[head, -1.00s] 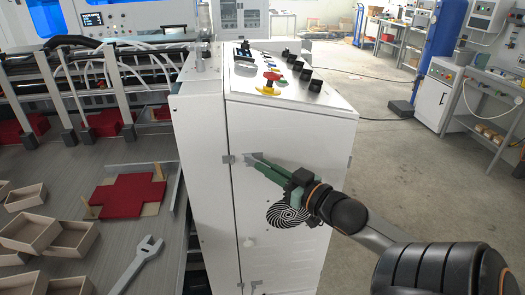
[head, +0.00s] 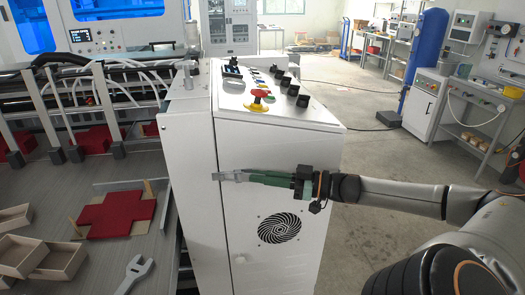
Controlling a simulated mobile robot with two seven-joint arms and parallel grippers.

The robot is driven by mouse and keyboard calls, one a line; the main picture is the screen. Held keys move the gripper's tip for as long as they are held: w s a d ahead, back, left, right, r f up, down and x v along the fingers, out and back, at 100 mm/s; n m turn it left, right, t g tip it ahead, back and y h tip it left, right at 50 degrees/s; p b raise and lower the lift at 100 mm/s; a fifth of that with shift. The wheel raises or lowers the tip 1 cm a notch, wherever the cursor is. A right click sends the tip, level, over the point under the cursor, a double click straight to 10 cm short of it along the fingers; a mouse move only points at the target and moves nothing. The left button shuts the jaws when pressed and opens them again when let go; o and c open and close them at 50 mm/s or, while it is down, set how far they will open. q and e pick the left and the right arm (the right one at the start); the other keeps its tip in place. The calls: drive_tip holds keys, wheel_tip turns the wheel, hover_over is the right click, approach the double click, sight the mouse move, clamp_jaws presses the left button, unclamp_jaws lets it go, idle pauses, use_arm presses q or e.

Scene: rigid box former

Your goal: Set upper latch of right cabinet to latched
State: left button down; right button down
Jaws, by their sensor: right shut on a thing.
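The right cabinet (head: 270,150) is a tall white box with a sloped control panel on top. Its upper latch (head: 229,176) is a small grey metal piece at the left edge of the front door, and it lies about level. My right gripper (head: 250,177) has green fingers and comes in from the right, nearly level across the door. It is shut on the upper latch's right end, which the fingers partly hide. My left gripper is not in view.
A round black fan grille (head: 279,228) sits on the door below my right gripper. A red emergency button (head: 259,93) and several black knobs are on the panel. Left is a grey work surface with a red cross-shaped piece (head: 121,213) and wooden trays. Open floor lies to the right.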

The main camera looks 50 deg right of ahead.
drive_tip(key=shift+w+d+r, duration=0.1)
drive_tip(key=c, duration=1.1)
unclamp_jaws()
drive_tip(key=shift+o, duration=0.3)
drive_tip(key=shift+h, duration=0.3)
